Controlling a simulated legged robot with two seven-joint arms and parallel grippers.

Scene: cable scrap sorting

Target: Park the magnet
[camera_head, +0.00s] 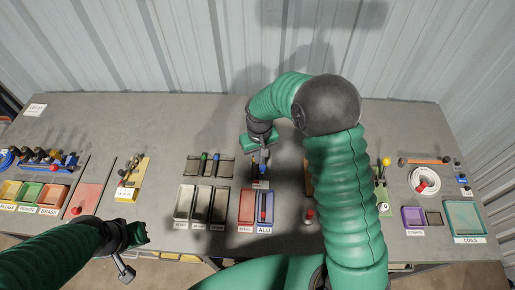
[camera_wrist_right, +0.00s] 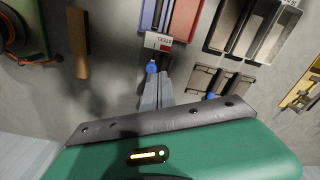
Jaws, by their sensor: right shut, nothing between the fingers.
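My right gripper (camera_head: 262,172) points down over the middle of the bench, behind the red and blue trays. It also shows in the right wrist view (camera_wrist_right: 156,84), its fingers together with nothing between them. A small blue-topped piece (camera_wrist_right: 152,67) is right at the fingertips; whether they touch it, and whether it is the magnet, I cannot tell.
The red tray (camera_head: 246,193) and blue ALU tray (camera_head: 265,222) stand in front of my right gripper. Left of them are several grey trays (camera_head: 185,200) and a slotted rack (camera_head: 193,166). My right arm hides part of the bench. Bare bench (camera_head: 150,120) lies at the back left.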

